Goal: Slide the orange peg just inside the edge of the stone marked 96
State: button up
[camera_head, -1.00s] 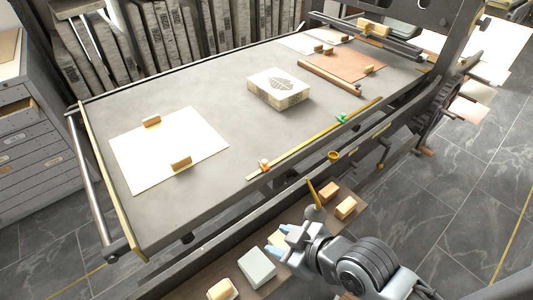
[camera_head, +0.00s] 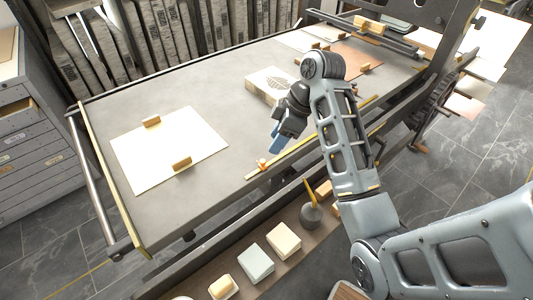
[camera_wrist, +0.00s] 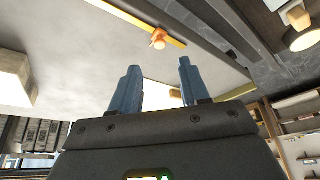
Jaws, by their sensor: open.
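The orange peg (camera_head: 262,163) sits on the yellow rail (camera_head: 300,150) along the near edge of the press bed. It also shows in the wrist view (camera_wrist: 158,40), beyond my fingertips. My gripper (camera_head: 276,143) is open and empty above the bed, beside the rail and close to the peg, not touching it. Its two blue fingers also show in the wrist view (camera_wrist: 160,80). A pale stone block (camera_head: 264,84) with a dark print lies on the bed, partly hidden by my arm. I cannot read a 96 on it.
A white sheet (camera_head: 205,145) with two wooden blocks (camera_head: 181,163) lies on the left of the bed. A lower shelf (camera_head: 238,243) holds pale blocks and a dark pot (camera_head: 311,215) with a yellow handle. The bed between sheet and stone is clear.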

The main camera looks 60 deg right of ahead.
aim_at(263, 160)
jog(key=shift+x, duration=3.85)
jog(key=shift+c, duration=0.3)
grip_shut()
